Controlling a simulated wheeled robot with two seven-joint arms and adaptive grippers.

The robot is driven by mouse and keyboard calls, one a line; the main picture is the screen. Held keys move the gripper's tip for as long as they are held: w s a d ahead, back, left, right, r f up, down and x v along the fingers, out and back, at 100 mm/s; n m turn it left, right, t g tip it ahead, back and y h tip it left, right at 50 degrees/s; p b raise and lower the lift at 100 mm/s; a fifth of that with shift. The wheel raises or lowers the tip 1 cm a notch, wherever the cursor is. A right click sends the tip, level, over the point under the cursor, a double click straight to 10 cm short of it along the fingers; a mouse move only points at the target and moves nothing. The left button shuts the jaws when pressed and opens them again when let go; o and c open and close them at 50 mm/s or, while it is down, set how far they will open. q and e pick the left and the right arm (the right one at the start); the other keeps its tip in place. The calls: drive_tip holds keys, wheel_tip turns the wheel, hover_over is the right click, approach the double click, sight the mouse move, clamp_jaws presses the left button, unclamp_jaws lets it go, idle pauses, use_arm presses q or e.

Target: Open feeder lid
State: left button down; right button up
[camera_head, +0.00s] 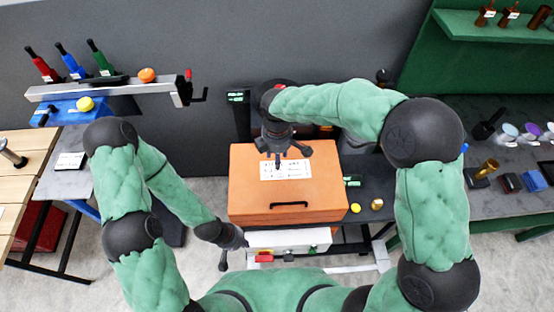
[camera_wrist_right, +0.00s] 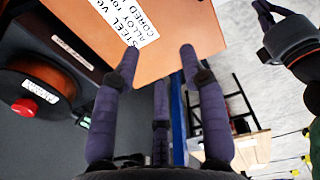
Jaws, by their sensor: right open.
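The feeder is an orange box with its lid (camera_head: 250,190) down flat on top. The lid bears a white printed label (camera_head: 285,169) and a black bar handle (camera_head: 289,204) near its front edge. My right gripper (camera_head: 278,162) is over the lid's back half, by the label, with nothing in it. In the right wrist view its purple fingers (camera_wrist_right: 155,85) are spread, with the orange lid (camera_wrist_right: 185,30) beyond them. My left gripper (camera_head: 228,252) is low by the box's front left corner, apart from the handle. Its finger gap is unclear.
A white unit with a red part (camera_head: 264,257) stands below the box's front. A dark reel with a red knob (camera_wrist_right: 28,107) is beside the lid in the right wrist view.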

wheel_tip(320, 180, down, 3)
drive_tip(key=shift+f, duration=0.1)
idle(0.3)
clamp_jaws()
unclamp_jaws()
wheel_tip(320, 180, up, 12)
drive_tip(key=shift+s, duration=0.2)
idle(0.4)
